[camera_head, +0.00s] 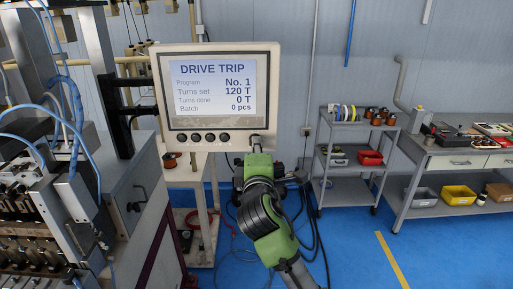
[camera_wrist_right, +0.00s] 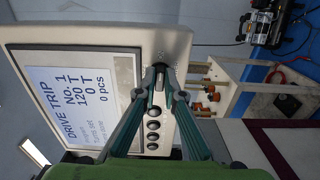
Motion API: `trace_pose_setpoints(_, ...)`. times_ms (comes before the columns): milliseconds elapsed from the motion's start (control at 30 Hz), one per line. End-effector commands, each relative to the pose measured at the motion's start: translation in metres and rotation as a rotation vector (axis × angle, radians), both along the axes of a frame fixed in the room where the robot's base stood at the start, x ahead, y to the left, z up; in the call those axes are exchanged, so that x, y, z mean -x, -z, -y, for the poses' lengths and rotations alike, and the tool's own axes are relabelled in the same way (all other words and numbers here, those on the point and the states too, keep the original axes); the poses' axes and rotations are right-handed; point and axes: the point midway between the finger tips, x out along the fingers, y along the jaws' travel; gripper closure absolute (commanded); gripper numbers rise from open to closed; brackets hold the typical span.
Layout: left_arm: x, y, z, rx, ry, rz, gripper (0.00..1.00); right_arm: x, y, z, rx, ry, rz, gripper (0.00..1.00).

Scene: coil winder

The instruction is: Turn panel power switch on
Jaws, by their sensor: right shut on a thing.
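The control panel (camera_head: 273,95) stands upright with its screen (camera_head: 212,88) lit, reading "DRIVE TRIP", No. 1, 120 T set, 0 T done and 0 pcs. It also shows sideways in the right wrist view (camera_wrist_right: 155,42). My right gripper (camera_head: 256,147) is at the panel's lower right corner. In the right wrist view, its fingertips (camera_wrist_right: 161,72) are shut on the small dark power switch (camera_wrist_right: 160,66), which they mostly hide. Which way the switch is turned cannot be told. My left gripper is not in view.
Several dark round buttons (camera_head: 210,138) line the panel's lower edge, close to my right gripper. The winding machine (camera_head: 60,190) stands at the left. A grey trolley (camera_head: 347,165) and a workbench (camera_head: 450,160) stand at the right. Blue floor between is largely open.

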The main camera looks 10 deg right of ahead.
Motion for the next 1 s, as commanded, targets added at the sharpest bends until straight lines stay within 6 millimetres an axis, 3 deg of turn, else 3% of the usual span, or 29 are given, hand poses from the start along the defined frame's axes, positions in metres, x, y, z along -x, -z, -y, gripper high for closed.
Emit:
trace_pose_setpoints(167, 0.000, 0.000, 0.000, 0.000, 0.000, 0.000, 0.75, 0.000, 0.001, 0.000, -0.003, 0.001, -0.003, 1.00)
trace_pose_setpoints(267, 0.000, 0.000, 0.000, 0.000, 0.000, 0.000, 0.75, 0.000, 0.002, 0.000, -0.003, 0.001, -0.003, 0.74)
trace_pose_setpoints(667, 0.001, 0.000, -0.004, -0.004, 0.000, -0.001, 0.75, 0.003, 0.001, -0.001, 0.000, -0.001, -0.001, 0.74)
trace_pose_setpoints(867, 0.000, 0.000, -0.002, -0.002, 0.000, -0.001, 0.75, 0.031, 0.001, -0.007, -0.002, -0.003, -0.002, 0.74)
trace_pose_setpoints(1000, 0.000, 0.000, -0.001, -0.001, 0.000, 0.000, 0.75, 0.062, 0.001, -0.013, -0.005, -0.002, -0.002, 0.74)
